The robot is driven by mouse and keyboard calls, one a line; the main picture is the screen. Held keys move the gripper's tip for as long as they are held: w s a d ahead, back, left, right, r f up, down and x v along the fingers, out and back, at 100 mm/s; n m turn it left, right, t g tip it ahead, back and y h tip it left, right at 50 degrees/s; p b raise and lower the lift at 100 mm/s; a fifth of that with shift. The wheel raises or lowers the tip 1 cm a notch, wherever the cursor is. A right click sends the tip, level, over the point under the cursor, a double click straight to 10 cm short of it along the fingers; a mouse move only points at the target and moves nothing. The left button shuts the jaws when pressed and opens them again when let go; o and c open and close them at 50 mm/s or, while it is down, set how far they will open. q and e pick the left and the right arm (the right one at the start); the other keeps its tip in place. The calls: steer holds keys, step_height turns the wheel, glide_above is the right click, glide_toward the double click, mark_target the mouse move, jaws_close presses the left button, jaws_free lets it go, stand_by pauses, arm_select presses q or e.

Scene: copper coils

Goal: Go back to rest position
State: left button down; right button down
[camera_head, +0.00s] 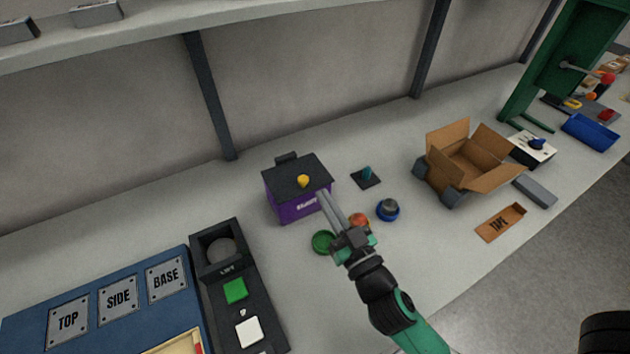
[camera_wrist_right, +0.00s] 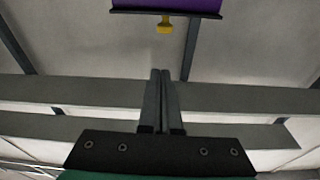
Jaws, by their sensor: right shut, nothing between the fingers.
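My right gripper (camera_head: 328,205) reaches in from the bottom right of the head view, its fingers close together and pointing toward the purple box. The fingers also show in the right wrist view (camera_wrist_right: 161,85), shut with nothing between them. The purple box (camera_head: 296,205) stands on the bench with a black lid and a yellow knob (camera_head: 303,181) on top. In the right wrist view, the box edge and the yellow knob (camera_wrist_right: 165,25) appear at the top, apart from the fingertips. My left gripper is not in view.
A green round piece (camera_head: 322,242), a red-orange piece (camera_head: 359,220) and a blue cup-like part (camera_head: 388,210) lie near my right gripper. An open cardboard box (camera_head: 470,160) and a TAPE tray (camera_head: 501,222) are to the right. A black panel with buttons (camera_head: 240,270) is left.

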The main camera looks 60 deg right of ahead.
steer(key=shift+v, duration=0.9)
steer(key=shift+w, duration=0.15)
